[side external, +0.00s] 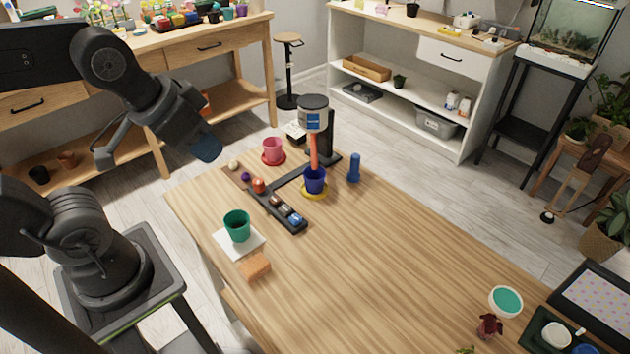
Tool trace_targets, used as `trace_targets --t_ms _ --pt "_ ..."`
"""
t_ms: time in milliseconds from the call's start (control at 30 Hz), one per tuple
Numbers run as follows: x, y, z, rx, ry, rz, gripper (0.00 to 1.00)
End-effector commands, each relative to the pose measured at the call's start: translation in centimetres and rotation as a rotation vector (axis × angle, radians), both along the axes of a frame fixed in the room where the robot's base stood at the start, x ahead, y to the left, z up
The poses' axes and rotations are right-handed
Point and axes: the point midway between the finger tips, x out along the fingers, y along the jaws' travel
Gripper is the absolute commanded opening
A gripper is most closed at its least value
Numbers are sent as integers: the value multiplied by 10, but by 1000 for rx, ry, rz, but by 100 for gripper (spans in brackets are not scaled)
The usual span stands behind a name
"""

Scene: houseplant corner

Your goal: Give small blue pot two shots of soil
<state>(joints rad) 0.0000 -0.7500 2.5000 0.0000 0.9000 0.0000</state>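The small blue pot (315,183) stands upright on a yellow saucer (314,195) near the back of the wooden table. A grey dispenser with a blue label (313,118) stands above and behind it on a black stand (328,150). An orange spout (313,152) runs down from the dispenser to just over the pot's mouth. The pot's contents are too dark and small to tell. My gripper (207,149) is above the table's back left edge, apart from the pot and dispenser. Its dark end shows a blue patch; its fingers cannot be made out.
A black rack (299,228) holds several small coloured pieces left of the pot. A pink pot (272,149), green pot (237,225), blue cylinder (354,168) and orange sponge-like block (255,266) stand nearby. The table's middle is clear. A white-and-green bowl (505,300) is front right.

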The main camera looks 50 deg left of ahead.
Motion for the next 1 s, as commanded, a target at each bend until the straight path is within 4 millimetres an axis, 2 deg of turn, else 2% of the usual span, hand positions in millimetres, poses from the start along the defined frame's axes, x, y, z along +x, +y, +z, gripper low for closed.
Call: trace_targets --t_ms 33,300,1000 --pt "0 0 0 0 0 0 24" --pt "0 0 0 0 0 0 0" --pt "0 0 0 0 0 0 0"
